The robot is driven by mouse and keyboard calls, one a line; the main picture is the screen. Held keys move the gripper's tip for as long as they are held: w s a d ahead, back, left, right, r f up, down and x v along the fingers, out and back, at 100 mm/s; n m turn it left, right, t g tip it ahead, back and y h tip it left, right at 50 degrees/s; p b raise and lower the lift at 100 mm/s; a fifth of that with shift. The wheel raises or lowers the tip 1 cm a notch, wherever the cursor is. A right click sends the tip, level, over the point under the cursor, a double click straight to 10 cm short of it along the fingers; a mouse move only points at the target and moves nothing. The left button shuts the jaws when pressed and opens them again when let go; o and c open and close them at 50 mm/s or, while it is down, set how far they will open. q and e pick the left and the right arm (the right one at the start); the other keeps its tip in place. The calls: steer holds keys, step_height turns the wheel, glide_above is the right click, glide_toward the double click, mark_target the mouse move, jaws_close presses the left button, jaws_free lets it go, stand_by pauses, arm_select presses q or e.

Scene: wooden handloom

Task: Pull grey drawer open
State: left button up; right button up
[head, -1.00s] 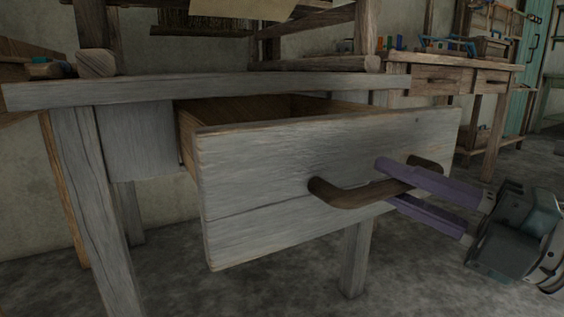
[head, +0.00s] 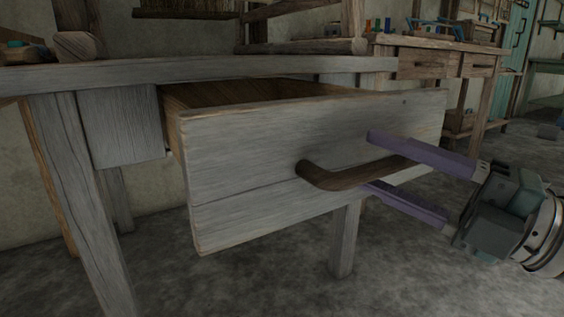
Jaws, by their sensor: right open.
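The grey drawer (head: 250,155) stands pulled out from under the grey wooden table (head: 200,72), with its inside partly showing from above. A curved brown handle (head: 335,180) is fixed to its front. My right gripper (head: 372,162) comes in from the right and is open. One purple finger lies above the handle bar and the other below it, so the fingers straddle the bar. I cannot tell whether the fingers touch the handle. My left gripper is not in view.
A brown workbench (head: 430,68) with small drawers and several coloured items stands at the back right. A teal door (head: 512,60) is behind it. The table's grey legs (head: 88,190) stand left and below the drawer. The floor in front is clear.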

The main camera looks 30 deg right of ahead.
steer(key=p+v, duration=0.2)
steer(key=v, duration=0.8)
steer(key=shift+w, duration=0.15)
